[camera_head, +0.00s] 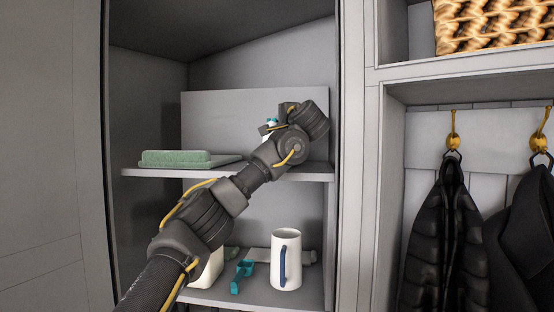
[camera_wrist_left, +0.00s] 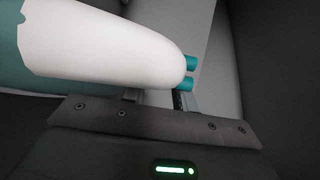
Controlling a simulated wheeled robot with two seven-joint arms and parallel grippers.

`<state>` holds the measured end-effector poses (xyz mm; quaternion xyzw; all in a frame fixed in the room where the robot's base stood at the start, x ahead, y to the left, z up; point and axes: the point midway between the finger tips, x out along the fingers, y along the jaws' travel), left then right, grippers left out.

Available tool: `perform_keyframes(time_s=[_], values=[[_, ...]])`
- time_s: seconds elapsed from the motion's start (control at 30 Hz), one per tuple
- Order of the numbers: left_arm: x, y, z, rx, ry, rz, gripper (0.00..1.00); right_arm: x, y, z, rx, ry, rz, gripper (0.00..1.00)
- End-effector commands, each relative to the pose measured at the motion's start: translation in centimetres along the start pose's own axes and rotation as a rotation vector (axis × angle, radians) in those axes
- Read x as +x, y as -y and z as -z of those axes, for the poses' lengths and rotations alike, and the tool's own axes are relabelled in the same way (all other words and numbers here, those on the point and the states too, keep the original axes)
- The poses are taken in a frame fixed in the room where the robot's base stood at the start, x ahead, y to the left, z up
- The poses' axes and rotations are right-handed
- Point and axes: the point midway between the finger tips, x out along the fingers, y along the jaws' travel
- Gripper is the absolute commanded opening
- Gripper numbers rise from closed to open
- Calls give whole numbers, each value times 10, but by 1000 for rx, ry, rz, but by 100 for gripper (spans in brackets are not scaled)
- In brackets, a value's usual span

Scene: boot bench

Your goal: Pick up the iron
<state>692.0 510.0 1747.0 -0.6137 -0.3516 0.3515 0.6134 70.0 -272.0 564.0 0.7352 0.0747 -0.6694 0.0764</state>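The iron, white with teal parts, shows as a small piece (camera_head: 272,122) above the middle shelf in the head view, mostly hidden behind my left wrist. In the left wrist view its large white body (camera_wrist_left: 110,50) fills the upper left, with two small teal knobs at its right end. My left gripper (camera_wrist_left: 159,98) is right at the iron. Its two finger bases show apart, but the iron's body covers the fingertips, so I cannot tell whether they grip it. In the head view the fingers are hidden behind the wrist. My right gripper is not in view.
A folded green cloth (camera_head: 175,158) lies on the middle shelf (camera_head: 146,173), left of my arm. Below stand a white mug (camera_head: 286,262) with a blue handle and a teal scoop (camera_head: 242,274). The cabinet's right side wall (camera_head: 351,200) is close to my wrist. Dark jackets (camera_head: 447,245) hang at right.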

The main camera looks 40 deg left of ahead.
Motion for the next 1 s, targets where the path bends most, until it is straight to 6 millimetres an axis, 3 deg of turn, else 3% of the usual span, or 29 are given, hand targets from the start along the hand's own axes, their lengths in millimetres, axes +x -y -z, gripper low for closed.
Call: perform_keyframes(time_s=[0.1,1.0], values=[[0,1,0,1,-1,1,0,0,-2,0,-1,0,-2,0],[0,-1,0,5,2,-2,0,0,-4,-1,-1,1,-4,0]])
